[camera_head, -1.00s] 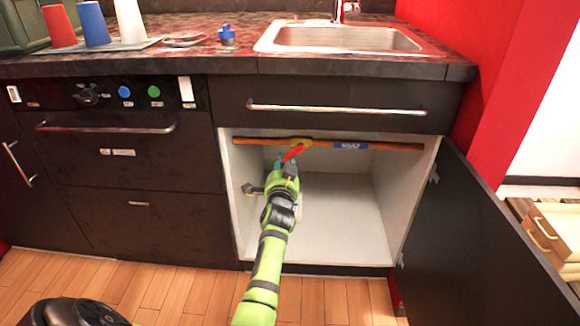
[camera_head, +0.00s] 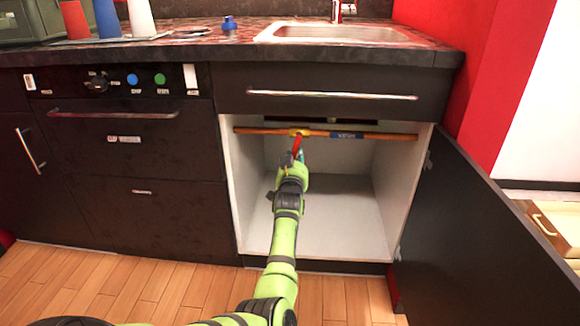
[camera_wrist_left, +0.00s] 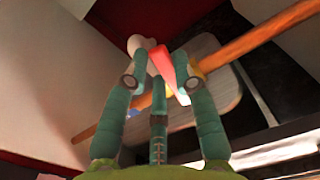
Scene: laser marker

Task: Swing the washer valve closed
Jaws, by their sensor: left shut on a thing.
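The washer valve sits on an orange-brown pipe (camera_head: 390,136) that runs across the top of the open cabinet under the sink. Its yellow body (camera_head: 299,132) is on the pipe, left of a blue label (camera_head: 346,135). The red handle (camera_head: 297,146) points down and out from the pipe, roughly across it. My left gripper (camera_head: 297,158) is at the handle's free end, shut on it. In the left wrist view the red handle (camera_wrist_left: 163,62) lies between the teal fingers, with the pipe (camera_wrist_left: 262,36) behind. The fingers partly hide the valve body. My right gripper is not in view.
The cabinet door (camera_head: 480,225) stands open on the right. The cabinet floor (camera_head: 345,218) looks bare. A drawer front (camera_head: 335,100) is just above the opening. Cups and a sink (camera_head: 335,33) are on the countertop.

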